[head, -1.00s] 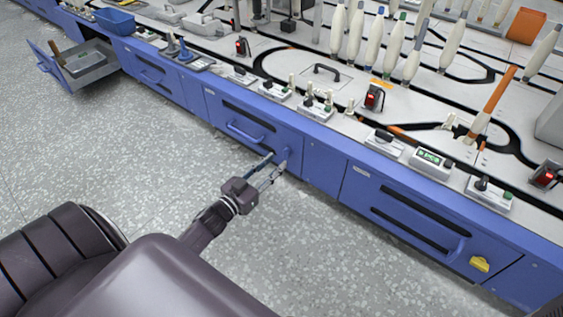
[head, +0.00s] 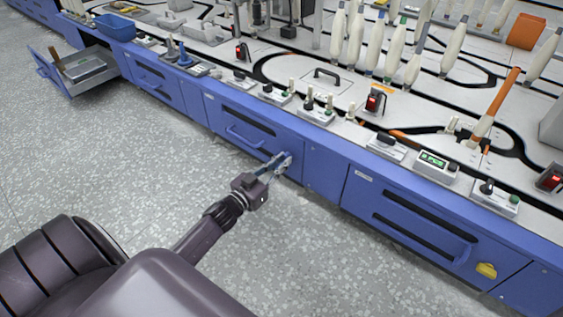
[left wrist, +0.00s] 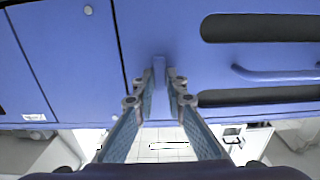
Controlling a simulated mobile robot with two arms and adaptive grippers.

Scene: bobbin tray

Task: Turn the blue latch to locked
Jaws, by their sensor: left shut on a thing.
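The blue latch (left wrist: 159,72) is a small upright bar on the blue cabinet front, seen in the left wrist view between my fingertips. My left gripper (left wrist: 160,88) is shut on it, with one finger on each side. My right gripper is not in view.
A yellow latch (head: 487,270) sits on the right drawer panel. A drawer (head: 88,72) stands open at the far left. Bobbins (head: 376,47), switches and a small display box (head: 433,164) stand on the machine top. The speckled floor (head: 330,260) is clear.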

